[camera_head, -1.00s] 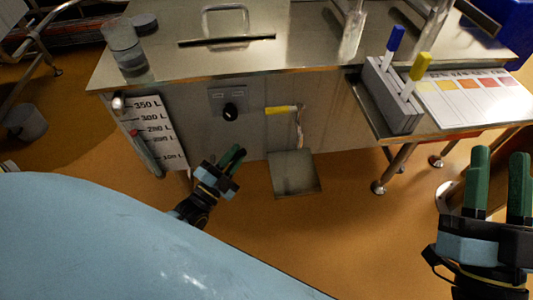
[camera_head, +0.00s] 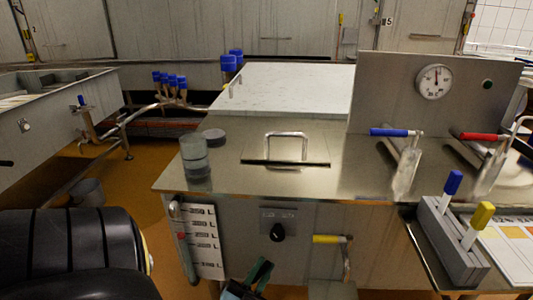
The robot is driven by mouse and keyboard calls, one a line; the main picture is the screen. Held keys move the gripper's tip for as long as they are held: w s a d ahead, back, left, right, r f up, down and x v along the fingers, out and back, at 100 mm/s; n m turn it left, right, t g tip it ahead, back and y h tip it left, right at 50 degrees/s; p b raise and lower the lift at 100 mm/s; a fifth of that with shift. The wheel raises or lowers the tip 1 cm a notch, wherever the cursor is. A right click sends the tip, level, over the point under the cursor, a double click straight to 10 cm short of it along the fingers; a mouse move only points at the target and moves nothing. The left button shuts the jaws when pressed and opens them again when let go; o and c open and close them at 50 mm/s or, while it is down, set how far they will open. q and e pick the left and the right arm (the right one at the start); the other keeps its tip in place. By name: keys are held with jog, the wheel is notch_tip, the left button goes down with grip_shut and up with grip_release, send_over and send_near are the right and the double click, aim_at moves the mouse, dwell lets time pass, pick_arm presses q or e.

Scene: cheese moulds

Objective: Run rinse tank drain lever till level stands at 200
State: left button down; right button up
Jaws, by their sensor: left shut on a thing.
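The rinse tank (camera_head: 370,235) is a steel cabinet. Its drain lever (camera_head: 327,239) has a yellow handle lying about level, pointing left from a fitting on the front. A level scale (camera_head: 203,242) is at the front's left, marked from 350 L down. The sight tube (camera_head: 187,245) beside it has a red marker (camera_head: 182,236) near the third mark; the exact reading is too small to tell. My left gripper (camera_head: 260,273) shows at the bottom edge, left of and below the lever, apart from its handle. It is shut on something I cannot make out. My right gripper is out of view.
A dark knob (camera_head: 277,232) is on the tank front. Blue and red handled taps (camera_head: 388,132) and a dial gauge (camera_head: 433,81) are above right. A grey holder (camera_head: 447,245) with blue and yellow handles stands on the right shelf. A floor drain (camera_head: 332,290) lies below the lever.

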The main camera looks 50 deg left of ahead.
pick_arm(q)
jog(key=c, duration=1.4)
grip_release()
jog(key=shift+o, duration=0.2)
jog(key=v, duration=1.3)
jog(key=shift+s+b, duration=0.2)
jog(key=shift+b, duration=0.1)
jog(key=shift+f, duration=0.1)
